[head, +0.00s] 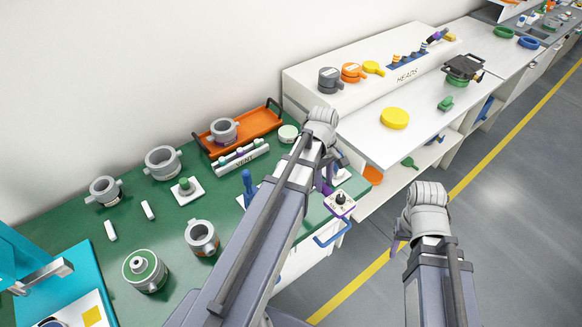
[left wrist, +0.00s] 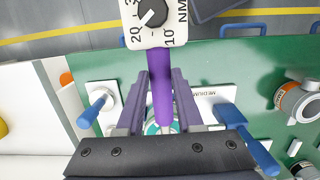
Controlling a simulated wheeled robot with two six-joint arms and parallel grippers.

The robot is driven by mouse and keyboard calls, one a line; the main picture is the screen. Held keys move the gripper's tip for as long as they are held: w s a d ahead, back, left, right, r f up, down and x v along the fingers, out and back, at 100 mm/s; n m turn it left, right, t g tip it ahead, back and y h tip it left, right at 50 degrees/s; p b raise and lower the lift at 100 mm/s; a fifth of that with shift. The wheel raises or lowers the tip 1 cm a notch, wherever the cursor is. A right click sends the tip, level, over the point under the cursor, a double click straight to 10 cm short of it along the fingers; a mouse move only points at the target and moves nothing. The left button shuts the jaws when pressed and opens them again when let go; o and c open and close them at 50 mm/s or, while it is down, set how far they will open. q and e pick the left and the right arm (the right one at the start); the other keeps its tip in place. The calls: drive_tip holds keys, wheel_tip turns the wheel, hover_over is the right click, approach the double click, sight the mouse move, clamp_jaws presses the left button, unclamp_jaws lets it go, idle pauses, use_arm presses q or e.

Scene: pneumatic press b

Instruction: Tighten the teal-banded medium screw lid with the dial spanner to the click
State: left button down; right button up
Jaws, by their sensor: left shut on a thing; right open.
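The dial spanner (head: 340,204) has a purple handle and a white square dial head. In the left wrist view its purple shaft (left wrist: 161,98) runs between my fingers, and the dial shows a black knob with numbers and "NM". My left gripper (head: 328,180) is shut on the spanner over the green table's right end. A teal ring (left wrist: 152,129), perhaps the teal-banded lid, shows partly below the spanner and between my fingers. Whether the spanner touches it I cannot tell; my arm hides that spot in the head view. My right gripper (head: 398,240) is open, over the floor at the right.
A blue-handled tool (left wrist: 236,125) stands beside a plate marked "MEDIUM" (left wrist: 206,94); another blue-handled piece (left wrist: 92,110) is on the left. Grey ring-shaped bodies, a green-topped jar (head: 145,270) and an orange tray (head: 246,136) occupy the green table. A white heads bench (head: 380,150) adjoins it.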

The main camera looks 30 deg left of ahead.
use_arm(q)
drive_tip(key=shift+r, duration=0.35)
drive_tip(key=shift+r+p, duration=1.25)
drive_tip(key=shift+p, duration=0.25)
wheel_tip(320, 180, up, 4)
drive_tip(key=p, duration=0.4)
drive_tip(key=shift+r, duration=0.1)
